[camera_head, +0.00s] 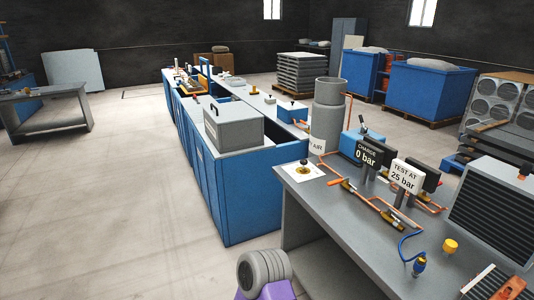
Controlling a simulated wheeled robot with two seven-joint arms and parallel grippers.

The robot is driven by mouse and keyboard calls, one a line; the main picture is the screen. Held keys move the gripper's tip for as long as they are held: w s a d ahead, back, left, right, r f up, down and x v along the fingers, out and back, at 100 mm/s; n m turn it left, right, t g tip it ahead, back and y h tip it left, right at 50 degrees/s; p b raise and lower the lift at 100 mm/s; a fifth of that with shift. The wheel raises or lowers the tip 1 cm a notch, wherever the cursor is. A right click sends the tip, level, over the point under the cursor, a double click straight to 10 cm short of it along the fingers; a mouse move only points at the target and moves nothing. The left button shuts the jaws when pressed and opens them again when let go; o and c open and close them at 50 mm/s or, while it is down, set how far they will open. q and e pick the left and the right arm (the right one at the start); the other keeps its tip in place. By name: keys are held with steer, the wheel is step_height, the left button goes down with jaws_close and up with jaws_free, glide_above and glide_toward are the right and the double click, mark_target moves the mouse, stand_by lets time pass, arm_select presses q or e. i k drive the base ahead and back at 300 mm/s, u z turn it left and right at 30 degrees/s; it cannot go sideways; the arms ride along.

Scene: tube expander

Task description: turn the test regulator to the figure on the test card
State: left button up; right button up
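The white test card (406,178) stands on the grey bench at the right and reads "TEST AT 25 bar". A black display (367,155) to its left reads "CHARGE 0 bar". Copper pipe with brass fittings (349,187) runs along the bench near them. A yellow knob-like part (450,246) and a blue and yellow fitting (419,263) on a blue hose are nearer the front. I cannot tell which part is the test regulator.
A finned coil unit (495,215) stands at the right. Blue cabinets (250,205) with a grey box (233,126) stand beyond. The floor at left is clear.

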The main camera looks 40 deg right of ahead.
mark_target(303, 162)
steer(key=z, duration=0.1)
steer(key=i, duration=1.95)
steer(key=z, duration=1.45)
steer(key=i, duration=0.9)
steer(key=z, duration=1.15)
